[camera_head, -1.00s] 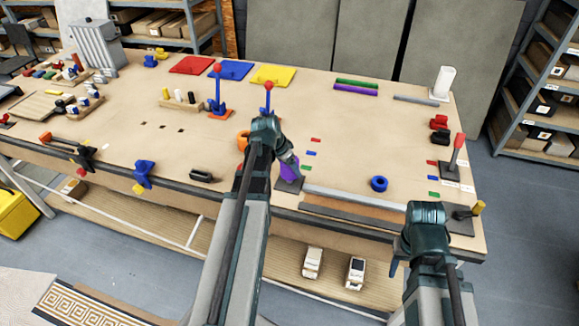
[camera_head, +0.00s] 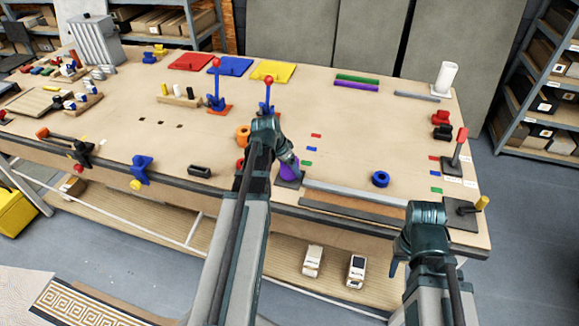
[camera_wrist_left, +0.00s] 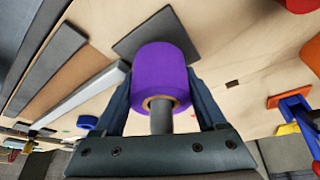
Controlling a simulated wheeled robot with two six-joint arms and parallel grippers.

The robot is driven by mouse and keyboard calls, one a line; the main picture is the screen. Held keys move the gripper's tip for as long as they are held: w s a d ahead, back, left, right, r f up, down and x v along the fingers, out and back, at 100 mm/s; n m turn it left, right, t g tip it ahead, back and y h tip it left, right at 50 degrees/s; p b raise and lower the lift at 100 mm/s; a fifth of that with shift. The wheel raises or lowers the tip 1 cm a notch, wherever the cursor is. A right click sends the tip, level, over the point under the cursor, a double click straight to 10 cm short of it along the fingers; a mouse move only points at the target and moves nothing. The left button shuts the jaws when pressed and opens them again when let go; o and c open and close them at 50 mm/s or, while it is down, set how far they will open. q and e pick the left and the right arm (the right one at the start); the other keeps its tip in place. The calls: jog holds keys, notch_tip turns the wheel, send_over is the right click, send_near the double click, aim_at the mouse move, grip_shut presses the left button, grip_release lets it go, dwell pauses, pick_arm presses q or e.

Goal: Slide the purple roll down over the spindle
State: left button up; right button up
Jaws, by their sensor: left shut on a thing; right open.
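The purple roll (camera_wrist_left: 160,72) is between the two fingers of my left gripper (camera_wrist_left: 160,90), which is shut on it. The grey spindle (camera_wrist_left: 161,118) passes through the roll's brown core and sticks out on the near side. The dark square base plate (camera_wrist_left: 133,40) lies beyond the roll; whether they touch is unclear. In the head view the roll (camera_head: 288,171) shows at the table's front edge, partly covered by my left gripper (camera_head: 290,163). My right gripper (camera_head: 394,267) is open at the lower right, in front of the table and mostly hidden by its own arm.
A long grey bar (camera_head: 350,194) lies right of the spindle's base. A blue ring (camera_head: 380,179) lies further right, and an orange roll (camera_head: 243,136) is behind my left arm. A red-topped post (camera_head: 455,150) stands at the right edge. The table's middle right is mostly clear.

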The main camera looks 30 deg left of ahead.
pick_arm(q)
jog(key=shift+f+b, duration=0.8)
jog(key=shift+f, duration=0.05)
jog(key=o, duration=1.4)
jog(key=shift+r, duration=0.1)
jog(key=p+v, duration=1.3)
jog(key=shift+s+a+r, duration=0.2)
jog(key=shift+r, duration=0.1)
jog(key=s+d+f+g+b, duration=0.1)
jog(key=s+d+f+b, duration=0.2)
jog(key=d, duration=0.7)
jog(key=s+d+f+g+y+b, duration=0.1)
jog(key=s+d+f+b, duration=0.3)
jog(key=d, duration=0.7)
jog(key=s+d+f+g+y+b, duration=0.1)
jog(key=s+d+f+g+b, duration=0.1)
jog(key=d, duration=0.9)
notch_tip(320, 180, down, 3)
jog(key=shift+s+m+b, duration=0.3)
jog(key=shift+s+b, duration=0.45)
jog(key=shift+s, duration=0.45)
